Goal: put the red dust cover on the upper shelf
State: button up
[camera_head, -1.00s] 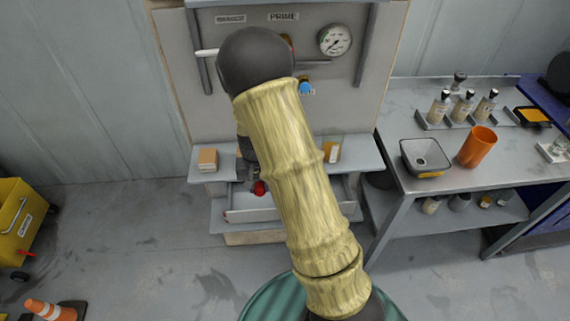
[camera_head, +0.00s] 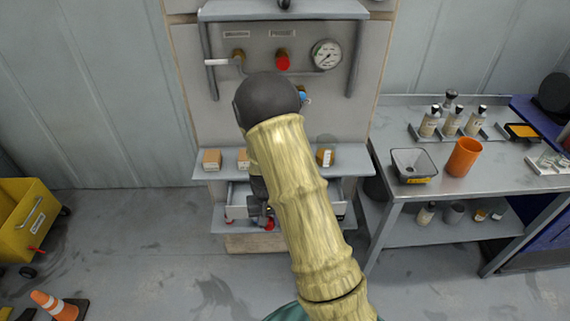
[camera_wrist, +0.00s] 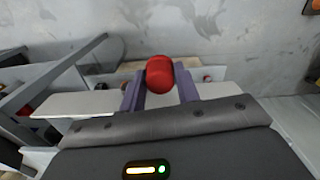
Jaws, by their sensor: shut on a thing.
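The red dust cover (camera_wrist: 160,74) is a rounded red piece held between the two purple fingers of my gripper (camera_wrist: 160,84) in the wrist view. In the head view, my gripper (camera_head: 260,207) is mostly hidden by my arm. A bit of red at its end (camera_head: 269,224) shows in front of the lower shelf. The cabinet has a grey ledge (camera_head: 202,173) with small boxes on it, and a lower shelf (camera_head: 218,224) under it. Another grey shelf (camera_head: 225,12) crosses the top of the panel.
The panel carries a red knob (camera_head: 282,60), a white-handled lever (camera_head: 217,62) and a gauge (camera_head: 326,55). Small boxes (camera_head: 212,159) stand on the ledge. At right is a bench (camera_head: 400,204) with bottles and an orange cup (camera_head: 464,157). A yellow cart (camera_head: 25,220) and cone (camera_head: 58,305) are at left.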

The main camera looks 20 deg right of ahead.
notch_tip(320, 180, down, 7)
jog(key=n, duration=0.2)
jog(key=shift+s, duration=0.15)
jog(key=shift+s+r, duration=0.1)
